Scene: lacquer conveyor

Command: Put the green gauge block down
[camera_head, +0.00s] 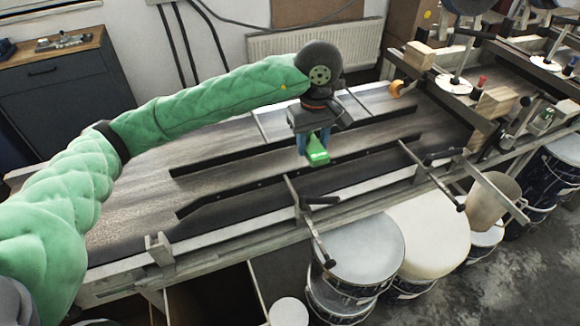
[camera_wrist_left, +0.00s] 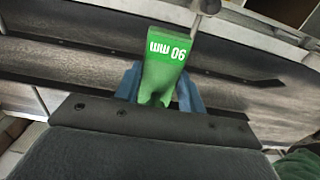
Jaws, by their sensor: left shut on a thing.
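The green gauge block (camera_head: 318,157) is between the blue fingers of my left gripper (camera_head: 313,143), over the middle of the conveyor (camera_head: 240,150). In the left wrist view the block (camera_wrist_left: 163,60) shows white "90 mm" lettering, upside down, and the fingers of my left gripper (camera_wrist_left: 160,88) press on its two sides. I cannot tell whether the block touches the conveyor surface or hangs just above it. My right gripper is not in view.
Dark rails (camera_head: 235,160) run along the conveyor on both sides of the block. Clamps and wooden blocks (camera_head: 497,101) stand at the right end. Lidded drums (camera_head: 360,255) stand below the front edge. A dark cabinet (camera_head: 65,95) is at the back left.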

